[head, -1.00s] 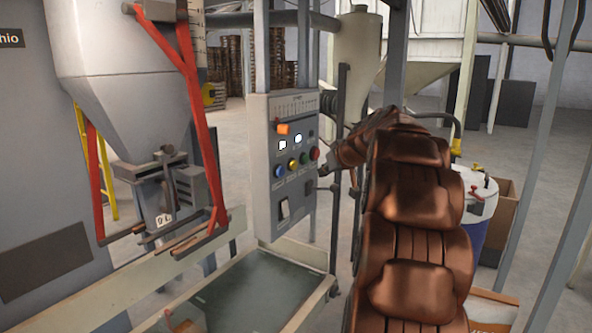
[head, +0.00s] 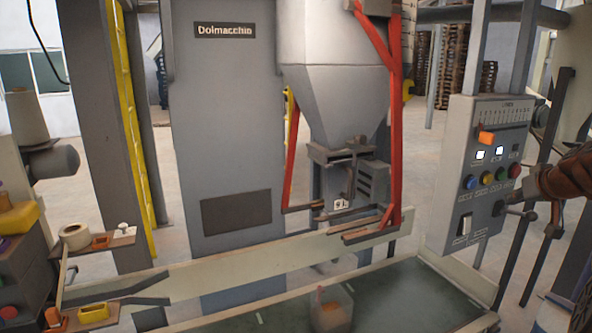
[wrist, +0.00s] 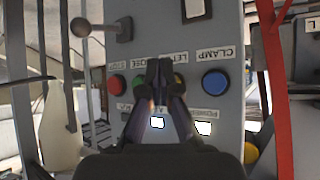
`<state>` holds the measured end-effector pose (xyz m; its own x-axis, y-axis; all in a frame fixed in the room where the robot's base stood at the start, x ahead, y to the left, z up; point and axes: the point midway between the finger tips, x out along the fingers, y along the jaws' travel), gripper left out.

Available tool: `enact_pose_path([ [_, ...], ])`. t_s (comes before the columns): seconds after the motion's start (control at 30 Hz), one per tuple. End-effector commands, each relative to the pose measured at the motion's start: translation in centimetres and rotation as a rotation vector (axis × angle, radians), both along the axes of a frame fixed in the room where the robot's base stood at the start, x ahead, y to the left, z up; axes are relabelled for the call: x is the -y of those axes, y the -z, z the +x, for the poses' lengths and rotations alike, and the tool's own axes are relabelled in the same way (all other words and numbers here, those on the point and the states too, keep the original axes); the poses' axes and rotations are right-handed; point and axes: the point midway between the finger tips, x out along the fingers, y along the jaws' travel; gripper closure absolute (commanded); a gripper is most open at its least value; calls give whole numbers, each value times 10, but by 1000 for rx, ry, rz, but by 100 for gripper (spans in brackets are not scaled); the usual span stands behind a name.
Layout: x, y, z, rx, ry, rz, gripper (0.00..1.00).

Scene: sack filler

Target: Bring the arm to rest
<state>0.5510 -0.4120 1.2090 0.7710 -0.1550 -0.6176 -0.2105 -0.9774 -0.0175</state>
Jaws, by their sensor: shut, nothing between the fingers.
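My gripper (wrist: 160,78) shows in the wrist view with its dark fingers together and nothing between them. It points at the grey control panel (wrist: 190,50), which appears upside down there. The fingertips overlap the row of buttons in the picture, with the blue button (wrist: 215,80) to the right and the red button (wrist: 115,84) to the left. Whether they touch the panel I cannot tell. In the head view, part of my brown arm shows at the right edge beside the control panel (head: 470,215). The fingers are not clear there.
A lever with a ball knob (wrist: 80,27) sticks out beside the panel. Red bars (head: 396,120) frame the hopper (head: 335,95). A tape roll (head: 75,237) lies at the left.

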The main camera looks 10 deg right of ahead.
Motion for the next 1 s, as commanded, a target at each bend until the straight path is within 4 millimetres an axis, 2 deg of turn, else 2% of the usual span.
enact_pose_path([
  [0.1,-64,18,4,-70,-59,61,100],
  [0.27,-158,48,-10,-197,-130,146,100],
  [0.4,-234,76,-39,-327,-181,202,100],
  [0.47,-265,89,-57,-389,-200,222,100],
  [0.6,-327,118,-108,-532,-232,245,100],
  [0.67,-349,129,-133,-594,-240,247,100],
  [0.8,-387,156,-197,-742,-250,233,100],
  [0.9,-405,174,-245,-841,-246,208,100],
  [1.0,-413,189,-289,-929,-237,174,100],
])
